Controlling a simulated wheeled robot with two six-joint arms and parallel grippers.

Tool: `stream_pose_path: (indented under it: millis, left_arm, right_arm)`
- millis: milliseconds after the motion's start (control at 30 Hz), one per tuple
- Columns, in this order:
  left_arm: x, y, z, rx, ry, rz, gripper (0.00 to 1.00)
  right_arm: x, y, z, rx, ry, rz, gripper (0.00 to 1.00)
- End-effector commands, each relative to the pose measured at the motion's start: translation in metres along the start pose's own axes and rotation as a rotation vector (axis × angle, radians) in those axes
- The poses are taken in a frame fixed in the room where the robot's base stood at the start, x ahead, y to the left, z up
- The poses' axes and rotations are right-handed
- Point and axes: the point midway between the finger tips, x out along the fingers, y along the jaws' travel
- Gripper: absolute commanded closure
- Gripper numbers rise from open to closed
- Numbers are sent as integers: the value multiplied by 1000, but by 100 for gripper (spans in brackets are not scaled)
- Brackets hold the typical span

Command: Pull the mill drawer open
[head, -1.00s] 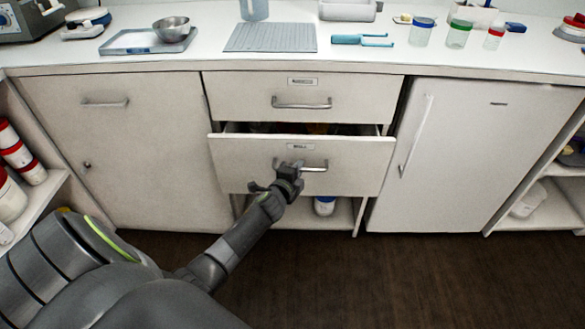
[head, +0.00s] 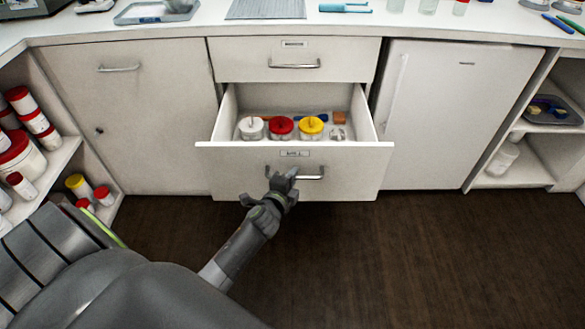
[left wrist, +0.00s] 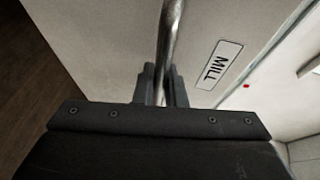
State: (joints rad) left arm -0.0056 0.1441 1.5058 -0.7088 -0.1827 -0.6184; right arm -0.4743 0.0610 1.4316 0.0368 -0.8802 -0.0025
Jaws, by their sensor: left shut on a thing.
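The mill drawer (head: 225,172) is the lower drawer of the middle cabinet and stands well open. Its inside shows with several jars, among them white, red and yellow lidded ones. My left gripper (head: 285,179) is shut on the left part of the metal bar handle (head: 312,177). In the left wrist view the handle (left wrist: 171,35) runs between the two fingers (left wrist: 160,85), beside the MILL label (left wrist: 217,64). My right gripper is in neither view.
A closed upper drawer (head: 240,63) is above. A cupboard door (head: 130,130) is to the left and a white door (head: 435,120) to the right, both closed. Open shelves with jars (head: 30,160) stand far left. The dark floor (head: 400,260) in front is clear.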

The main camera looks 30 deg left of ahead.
Motion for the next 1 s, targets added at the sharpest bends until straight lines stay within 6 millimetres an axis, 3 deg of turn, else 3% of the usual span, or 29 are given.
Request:
stream_pose_path:
  millis: [200, 633, 667, 800, 1000]
  left_arm:
    - [-13, 2, -5, 0, 1, -1, 100]
    - [-15, 3, -6, 0, 2, -1, 100]
    - [-15, 3, -6, 1, 2, -1, 87]
    - [-15, 3, -6, 1, 1, -1, 68]
    - [-14, 3, -6, 1, 1, -1, 68]
  right_arm:
    - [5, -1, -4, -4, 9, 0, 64]
    - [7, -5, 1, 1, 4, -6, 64]
    - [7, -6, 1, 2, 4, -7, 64]
    - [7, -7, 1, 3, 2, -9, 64]
    - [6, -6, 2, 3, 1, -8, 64]
